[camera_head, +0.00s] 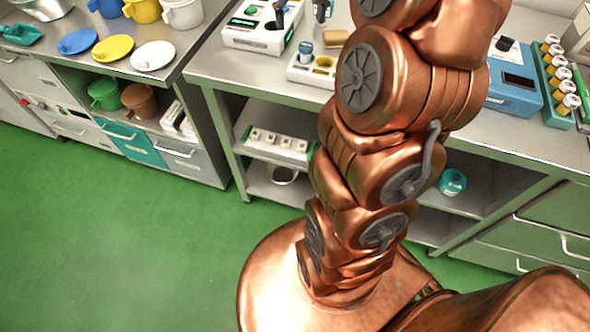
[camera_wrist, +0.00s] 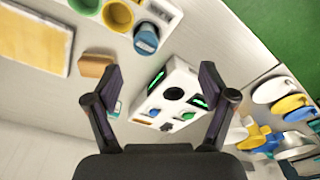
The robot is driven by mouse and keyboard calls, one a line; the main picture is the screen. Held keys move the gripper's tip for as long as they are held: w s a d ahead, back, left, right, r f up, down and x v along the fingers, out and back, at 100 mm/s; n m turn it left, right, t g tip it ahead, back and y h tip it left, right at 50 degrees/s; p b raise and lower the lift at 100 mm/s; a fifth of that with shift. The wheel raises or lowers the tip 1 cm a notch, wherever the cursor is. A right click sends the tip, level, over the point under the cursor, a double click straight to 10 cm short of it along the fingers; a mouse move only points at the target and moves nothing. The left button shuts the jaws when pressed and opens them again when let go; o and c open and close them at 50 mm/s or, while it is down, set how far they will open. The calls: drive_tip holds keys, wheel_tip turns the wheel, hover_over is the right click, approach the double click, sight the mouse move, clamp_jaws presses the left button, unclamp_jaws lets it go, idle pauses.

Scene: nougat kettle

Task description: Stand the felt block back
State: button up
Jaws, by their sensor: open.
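A small tan-brown block (camera_wrist: 96,65), which looks like the felt block, is on the grey worktop in the wrist view, left of my gripper's left finger and apart from it. It also shows in the head view as a tan block (camera_head: 335,37), beside my arm. I cannot tell whether it lies on its side. My gripper (camera_wrist: 163,84) is open, with nothing between its fingers. Beyond the fingers is a white device (camera_wrist: 177,92) with a black round part and green-lit slots; it stands at the back in the head view (camera_head: 248,37).
A white holder (camera_head: 301,72) with a blue-capped jar and a yellow well stands near the block. A flat yellow piece (camera_wrist: 30,42) lies left of the block. A blue device (camera_head: 515,93) and a green vial rack (camera_head: 550,95) are at right. Coloured lids and jugs are at left.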

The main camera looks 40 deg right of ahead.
drive_tip(key=s+a+f+n+g, duration=0.1)
drive_tip(key=s+a+n, duration=0.1)
drive_tip(key=s+a, duration=0.45)
drive_tip(key=s+a+f+n, duration=0.1)
drive_tip(key=s+a, duration=0.3)
drive_tip(key=a, duration=0.5)
drive_tip(key=s+a+f+g, duration=0.1)
drive_tip(key=s+a+f, duration=0.2)
drive_tip(key=s, duration=0.5)
drive_tip(key=s+a+f+n+g, duration=0.1)
drive_tip(key=s+a+f, duration=0.2)
drive_tip(key=s, duration=0.5)
drive_tip(key=shift+s+a+f, duration=0.2)
drive_tip(key=shift+a+f, duration=0.15)
drive_tip(key=shift+r+p, duration=1.35)
